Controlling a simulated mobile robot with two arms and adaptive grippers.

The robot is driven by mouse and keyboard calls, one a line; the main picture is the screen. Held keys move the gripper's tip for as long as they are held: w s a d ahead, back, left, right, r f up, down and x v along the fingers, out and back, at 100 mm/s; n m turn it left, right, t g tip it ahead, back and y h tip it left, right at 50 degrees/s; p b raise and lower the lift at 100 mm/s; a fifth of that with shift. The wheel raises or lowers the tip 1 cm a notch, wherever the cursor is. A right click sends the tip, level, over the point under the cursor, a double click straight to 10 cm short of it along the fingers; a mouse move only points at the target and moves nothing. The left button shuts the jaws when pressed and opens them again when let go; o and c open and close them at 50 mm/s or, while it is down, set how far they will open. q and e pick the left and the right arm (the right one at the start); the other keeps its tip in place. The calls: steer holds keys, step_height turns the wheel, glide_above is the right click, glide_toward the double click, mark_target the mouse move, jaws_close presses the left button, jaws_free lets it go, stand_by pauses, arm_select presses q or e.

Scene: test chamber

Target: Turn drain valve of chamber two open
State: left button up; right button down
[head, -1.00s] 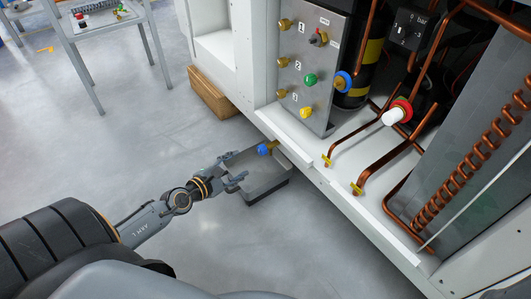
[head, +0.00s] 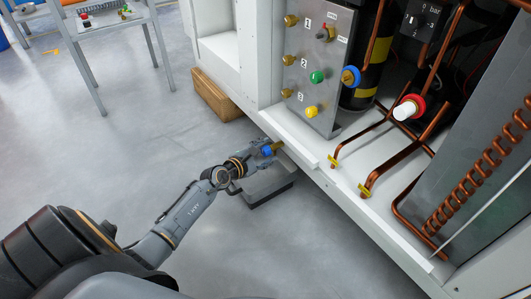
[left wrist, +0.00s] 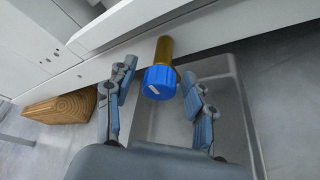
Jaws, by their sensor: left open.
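The drain valve has a blue knob (left wrist: 159,82) on a brass stem (left wrist: 165,50) that sticks out of the cabinet's lower front edge. In the head view the blue knob (head: 267,151) is partly hidden by my left gripper (head: 262,147). My left gripper also shows in the left wrist view (left wrist: 158,92), open, with one finger on each side of the knob and gaps between fingers and knob. A grey drip tray (left wrist: 236,100) lies on the floor below the valve. My right gripper is not in view.
The white cabinet's sill (head: 350,205) runs diagonally past the valve. A wooden block (head: 215,95) lies under the cabinet. A metal panel (head: 322,70) carries brass fittings and coloured knobs. A table (head: 105,25) stands at the back left.

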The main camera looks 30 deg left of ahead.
arm_select(q)
jaws_close()
